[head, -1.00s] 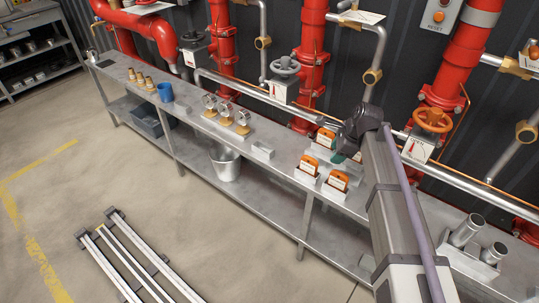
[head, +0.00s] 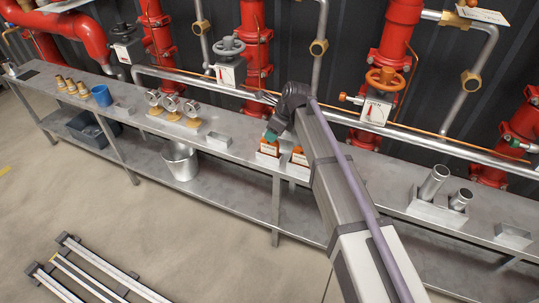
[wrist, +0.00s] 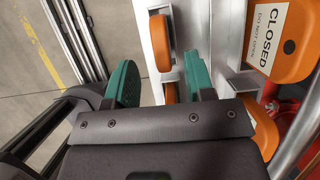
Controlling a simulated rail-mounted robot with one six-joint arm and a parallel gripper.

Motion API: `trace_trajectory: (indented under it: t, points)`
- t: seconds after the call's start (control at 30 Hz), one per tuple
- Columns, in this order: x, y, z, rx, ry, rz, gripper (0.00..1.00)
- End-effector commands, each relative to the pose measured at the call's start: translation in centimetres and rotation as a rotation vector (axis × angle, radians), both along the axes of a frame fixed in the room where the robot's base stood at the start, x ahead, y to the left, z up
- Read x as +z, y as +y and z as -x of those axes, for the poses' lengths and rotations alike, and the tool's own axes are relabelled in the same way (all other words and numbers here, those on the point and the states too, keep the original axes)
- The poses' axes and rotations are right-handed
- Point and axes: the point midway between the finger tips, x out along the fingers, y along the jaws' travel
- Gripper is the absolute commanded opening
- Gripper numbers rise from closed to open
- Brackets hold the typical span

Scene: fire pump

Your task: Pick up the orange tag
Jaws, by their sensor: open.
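In the head view, orange tags with white labels stand in holders on the metal bench: a left tag (head: 268,149) and a right tag (head: 299,158), partly behind my arm. My gripper (head: 273,136) is just above the left one. In the wrist view, my gripper (wrist: 160,85) is open, with green finger pads. An orange tag (wrist: 163,42) shows edge-on in line with the gap, nearer the right finger; I cannot tell if it touches. Another orange tag (wrist: 295,40), labelled "CLOSED DO NOT OPEN", stands to the right, and part of another orange tag (wrist: 264,135) shows below it.
A small empty holder (head: 218,140) and gauges (head: 172,104) stand left along the bench (head: 235,150). Metal cylinders (head: 433,182) in a holder stand to the right. Red pipes and an orange valve wheel (head: 386,78) rise behind. A bucket (head: 181,162) sits on the lower shelf.

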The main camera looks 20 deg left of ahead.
Motion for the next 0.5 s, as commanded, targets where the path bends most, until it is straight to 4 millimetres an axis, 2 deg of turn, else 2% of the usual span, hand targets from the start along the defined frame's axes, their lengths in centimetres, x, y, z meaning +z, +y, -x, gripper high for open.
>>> trace_trajectory:
  t: [0.27, 0.5]
  points:
    - [-4.9, 1.4, -0.2, 0.001, 0.0, 0.0, 0.49]
    - [-4.6, 1.7, -0.2, 0.0, 0.0, 0.0, 0.49]
